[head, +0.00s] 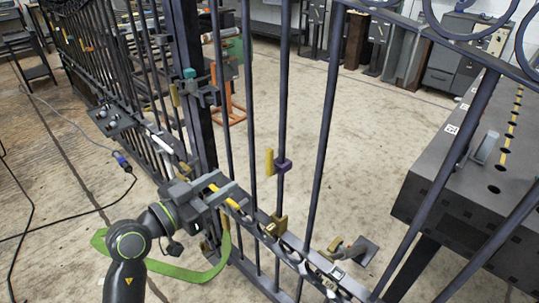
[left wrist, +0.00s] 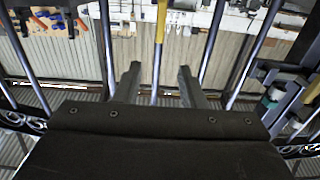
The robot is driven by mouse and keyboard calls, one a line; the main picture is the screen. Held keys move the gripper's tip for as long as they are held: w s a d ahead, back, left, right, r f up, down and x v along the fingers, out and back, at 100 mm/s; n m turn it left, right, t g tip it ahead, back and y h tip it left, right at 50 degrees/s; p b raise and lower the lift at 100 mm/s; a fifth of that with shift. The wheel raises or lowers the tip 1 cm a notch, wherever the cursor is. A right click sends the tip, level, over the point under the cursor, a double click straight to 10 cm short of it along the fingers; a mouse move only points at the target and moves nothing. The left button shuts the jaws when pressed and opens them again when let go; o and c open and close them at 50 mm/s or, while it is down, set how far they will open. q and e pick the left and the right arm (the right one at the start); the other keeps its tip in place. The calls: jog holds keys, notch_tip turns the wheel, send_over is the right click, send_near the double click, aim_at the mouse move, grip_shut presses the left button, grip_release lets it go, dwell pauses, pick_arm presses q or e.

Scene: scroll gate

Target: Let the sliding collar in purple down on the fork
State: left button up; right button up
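The purple sliding collar (head: 282,166) sits around a vertical gate bar in the middle of the head view, with a yellow upright handle (head: 269,161) on its left. Below it on the same bar is a brass-coloured bracket (head: 278,225), apparently the fork; a clear gap separates them. My left gripper (head: 241,194) is left of and below the collar, apart from it. My right gripper is out of view.
Dark gate bars (head: 323,150) stand around my left gripper. A thick post (head: 192,90) with a teal-topped latch (head: 190,74) is behind it. A green band (head: 165,267) hangs by my left arm. A dark workbench (head: 480,180) stands at right; open floor lies beyond the gate.

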aim_at(267, 154)
pick_arm(q)
jog(key=b+x, duration=0.3)
jog(key=x, duration=1)
jog(key=shift+w+d+f, duration=0.1)
jog(key=shift+w+d, duration=0.05)
jog(key=shift+d, duration=0.05)
jog(key=shift+x, duration=0.8)
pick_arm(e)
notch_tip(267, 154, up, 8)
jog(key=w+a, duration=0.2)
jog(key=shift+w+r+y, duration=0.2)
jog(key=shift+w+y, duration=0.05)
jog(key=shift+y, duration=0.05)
pick_arm(q)
grip_shut()
